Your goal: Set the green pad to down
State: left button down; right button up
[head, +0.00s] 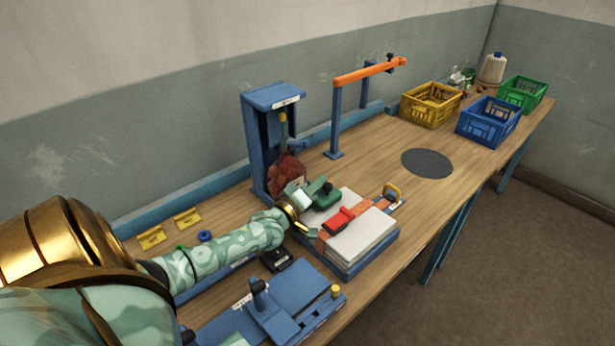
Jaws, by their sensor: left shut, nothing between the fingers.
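My right gripper is not in view.
The stack lies on a blue base with an orange strap and red buckle (339,220). A blue frame (256,150) with a brown-red bundle (287,170) stands behind. A blue fixture (285,309) is in front. Yellow (431,111), blue (488,128) and green crates (523,93) stand far right.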

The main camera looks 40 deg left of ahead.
pick_arm(q)
jog(key=s+f+p, duration=0.1)
jog(key=s+p, duration=0.1)
jog(key=s, duration=1)
jog(key=shift+d, duration=0.35)
